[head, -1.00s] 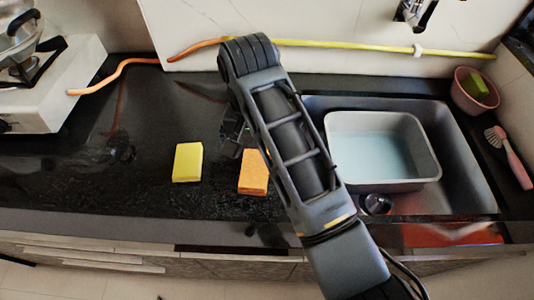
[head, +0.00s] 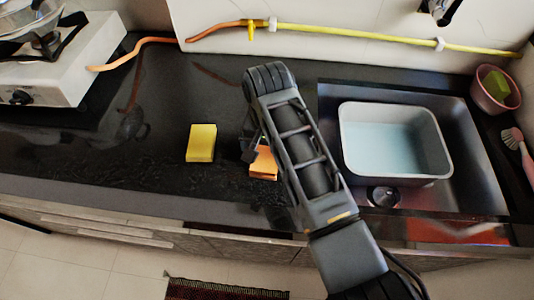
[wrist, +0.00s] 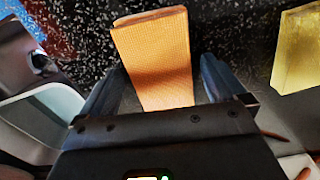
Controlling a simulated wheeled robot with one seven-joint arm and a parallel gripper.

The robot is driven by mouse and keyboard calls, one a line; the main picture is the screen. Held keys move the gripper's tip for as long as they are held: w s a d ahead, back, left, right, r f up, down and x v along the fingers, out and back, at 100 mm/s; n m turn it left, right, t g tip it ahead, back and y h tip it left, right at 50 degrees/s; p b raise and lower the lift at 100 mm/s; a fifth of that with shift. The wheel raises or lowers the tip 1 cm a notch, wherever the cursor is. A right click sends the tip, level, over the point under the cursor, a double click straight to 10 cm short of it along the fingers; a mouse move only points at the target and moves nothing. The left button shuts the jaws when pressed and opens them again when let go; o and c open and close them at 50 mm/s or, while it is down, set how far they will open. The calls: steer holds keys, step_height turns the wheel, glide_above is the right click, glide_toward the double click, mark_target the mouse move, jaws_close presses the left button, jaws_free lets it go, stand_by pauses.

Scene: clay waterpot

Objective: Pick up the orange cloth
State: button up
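The orange cloth (head: 265,170) is a small orange block-like piece on the dark counter, partly hidden by my arm in the head view. In the wrist view the orange cloth (wrist: 158,60) lies between the two fingers of my gripper (wrist: 162,72). The fingers are apart, one on each side of it, with a visible gap at least on the right. In the head view my gripper (head: 252,148) is mostly hidden behind my arm, close over the cloth.
A yellow sponge (head: 201,143) lies just left of the cloth. The sink with a grey basin (head: 440,168) is to the right. A stove (head: 75,65) stands at the far left, and a yellow hose (head: 350,35) runs along the wall. The counter left of the sponge is clear.

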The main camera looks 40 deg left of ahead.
steer(key=c, duration=1)
steer(key=shift+r, duration=0.2)
steer(key=shift+r, duration=0.25)
steer(key=r, duration=0.3)
steer(key=shift+d+r+b, duration=0.3)
steer(key=shift+b, duration=0.05)
steer(key=shift+w+d+r+p, duration=0.1)
steer(key=shift+d+r+p, duration=0.45)
steer(key=shift+d+r, duration=0.95)
steer(key=shift+d+r+p, duration=0.6)
steer(key=shift+d+r, duration=0.1)
steer(key=shift+d, duration=1.45)
steer(key=shift+w+d+r+p, duration=0.1)
steer(key=shift+d+r+p, duration=0.45)
steer(key=shift+d+r, duration=0.95)
steer(key=shift+s+d+f, duration=0.1)
steer(key=shift+d+f, duration=0.3)
